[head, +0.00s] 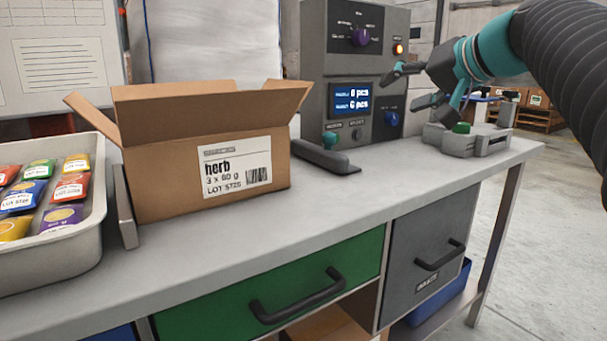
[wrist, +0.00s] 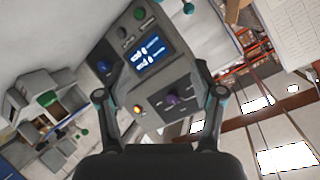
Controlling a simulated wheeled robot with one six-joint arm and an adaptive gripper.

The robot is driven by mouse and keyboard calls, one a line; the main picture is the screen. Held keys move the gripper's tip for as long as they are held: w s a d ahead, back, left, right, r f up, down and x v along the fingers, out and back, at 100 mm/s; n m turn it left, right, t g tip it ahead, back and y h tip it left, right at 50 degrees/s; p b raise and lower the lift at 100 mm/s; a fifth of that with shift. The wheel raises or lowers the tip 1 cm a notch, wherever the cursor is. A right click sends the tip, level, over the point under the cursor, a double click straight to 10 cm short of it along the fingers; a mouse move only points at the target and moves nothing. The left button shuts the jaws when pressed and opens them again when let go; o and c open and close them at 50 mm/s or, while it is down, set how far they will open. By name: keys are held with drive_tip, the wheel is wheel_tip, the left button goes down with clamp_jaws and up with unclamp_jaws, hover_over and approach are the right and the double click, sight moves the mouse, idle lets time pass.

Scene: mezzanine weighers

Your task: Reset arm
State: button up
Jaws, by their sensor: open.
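My gripper (head: 408,84) is open and empty in the head view. It is in the air in front of the right side of the grey control console (head: 316,60). The wrist view shows its two fingers (wrist: 160,98) spread apart with nothing between them, and the console (wrist: 150,88) tilted beyond them. The console has a lit display (head: 350,97) reading 0 pcs and 6 pcs, a purple knob (head: 359,37), a blue knob (head: 391,118) and a glowing orange lamp (head: 398,49). My arm comes in from the upper right.
An open cardboard box (head: 160,187) labelled herb stands on the grey bench (head: 330,214). A tray (head: 52,262) of colourful packets is at left. A grey device with a green button (head: 461,128) sits at the bench's right end. Green (head: 215,312) and grey (head: 400,275) drawers are shut below.

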drive_tip(key=s+f+g+h, duration=0.2)
drive_tip(key=s+f, duration=0.6)
drive_tip(key=f, duration=0.4)
drive_tip(key=s+a+f+n+g+h+p, duration=0.1)
drive_tip(key=s+f+g+h, duration=0.1)
drive_tip(key=s+f, duration=0.7)
drive_tip(key=s+a+f+g+h, duration=0.1)
drive_tip(key=s+f+g+h, duration=0.1)
drive_tip(key=s+f, duration=0.6)
wheel_tip(320, 180, down, 8)
drive_tip(key=shift+s+r+n, duration=0.25)
drive_tip(key=shift+n, duration=0.15)
